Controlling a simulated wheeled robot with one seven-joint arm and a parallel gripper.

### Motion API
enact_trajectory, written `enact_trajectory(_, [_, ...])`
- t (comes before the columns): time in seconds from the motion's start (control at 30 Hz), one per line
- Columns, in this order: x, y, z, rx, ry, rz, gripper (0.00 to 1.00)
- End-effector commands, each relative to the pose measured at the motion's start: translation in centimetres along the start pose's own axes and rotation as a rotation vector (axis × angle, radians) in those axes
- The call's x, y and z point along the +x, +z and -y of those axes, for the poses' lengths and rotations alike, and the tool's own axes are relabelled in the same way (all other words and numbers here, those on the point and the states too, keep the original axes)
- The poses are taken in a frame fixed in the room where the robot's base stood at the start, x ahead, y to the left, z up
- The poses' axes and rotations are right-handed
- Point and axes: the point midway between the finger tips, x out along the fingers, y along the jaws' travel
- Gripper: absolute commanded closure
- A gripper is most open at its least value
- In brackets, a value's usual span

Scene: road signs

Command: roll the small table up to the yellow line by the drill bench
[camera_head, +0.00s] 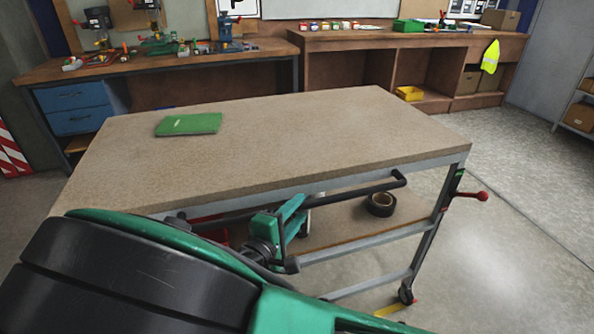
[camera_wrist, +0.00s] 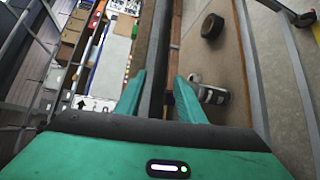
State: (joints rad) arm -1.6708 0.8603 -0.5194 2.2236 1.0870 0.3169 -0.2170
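The small table (camera_head: 300,135) is a wheeled cart with a speckled brown top, grey metal frame and a lower shelf (camera_head: 345,228). A dark handle bar (camera_head: 365,188) runs along its near side. My gripper (camera_head: 292,212) is at this bar. In the wrist view its green fingers (camera_wrist: 161,76) stand apart on either side of the bar, with a gap visible at the right finger. A short yellow strip (camera_head: 392,309) shows on the floor near the cart's right front wheel (camera_head: 405,294). The drill bench (camera_head: 165,67), with drill presses on it, stands behind at left.
A green book (camera_head: 188,124) lies on the cart top. A black tape roll (camera_head: 381,204) and a silvery cylinder (camera_wrist: 212,94) are on its lower shelf. A red-knobbed lever (camera_head: 480,196) sticks out at the right leg. A wooden bench (camera_head: 345,70) stands behind. Floor is clear at right.

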Motion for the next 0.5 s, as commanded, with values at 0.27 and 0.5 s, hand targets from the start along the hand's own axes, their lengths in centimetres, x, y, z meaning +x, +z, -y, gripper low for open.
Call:
enact_trajectory(0.27, [2.8, 0.1, 0.0, 0.0, 0.0, 0.002, 0.64])
enact_trajectory(0.5, [3.1, 0.0, 0.0, 0.0, 0.0, 0.0, 0.64])
